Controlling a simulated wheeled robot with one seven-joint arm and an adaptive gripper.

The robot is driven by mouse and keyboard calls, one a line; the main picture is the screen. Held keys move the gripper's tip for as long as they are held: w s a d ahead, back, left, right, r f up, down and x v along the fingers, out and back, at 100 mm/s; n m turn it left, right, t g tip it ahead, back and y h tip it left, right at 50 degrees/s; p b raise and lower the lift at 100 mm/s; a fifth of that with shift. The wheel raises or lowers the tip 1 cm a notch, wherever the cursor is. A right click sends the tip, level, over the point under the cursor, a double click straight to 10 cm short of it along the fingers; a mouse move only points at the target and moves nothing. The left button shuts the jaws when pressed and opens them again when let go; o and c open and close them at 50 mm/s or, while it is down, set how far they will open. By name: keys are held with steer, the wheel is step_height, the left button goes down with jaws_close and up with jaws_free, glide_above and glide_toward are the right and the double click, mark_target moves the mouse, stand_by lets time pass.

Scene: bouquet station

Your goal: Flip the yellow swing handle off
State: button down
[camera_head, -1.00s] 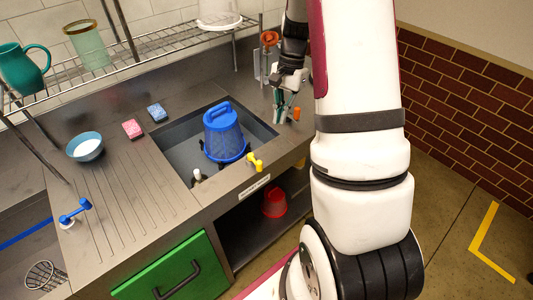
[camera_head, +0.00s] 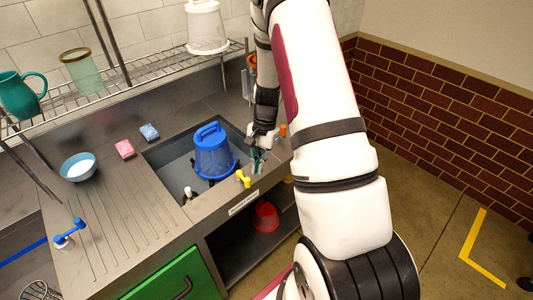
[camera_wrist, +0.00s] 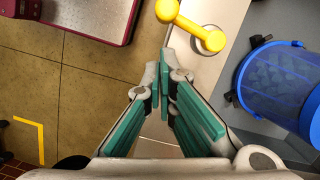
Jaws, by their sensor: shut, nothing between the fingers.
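The yellow swing handle (camera_head: 243,178) stands on the front rim of the sink, at the near right corner of the basin. In the wrist view, the handle (camera_wrist: 197,27) is at the top, its bar sloping from a round knob at upper left to its pivot on a pale round base. My gripper (camera_wrist: 165,62) is shut and empty, its fingertips just below the handle in that view and apart from it. In the head view, my gripper (camera_head: 256,168) is just right of the handle, partly hidden by my wrist.
An upturned blue bucket (camera_head: 213,155) stands in the sink, close to the handle. A blue swing handle (camera_head: 72,231) is at the left of the counter. An orange-topped item (camera_head: 282,131) stands behind my gripper. A red bucket (camera_head: 265,217) sits on the shelf below.

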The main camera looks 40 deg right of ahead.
steer(key=shift+s+a, duration=0.25)
steer(key=shift+a, duration=0.5)
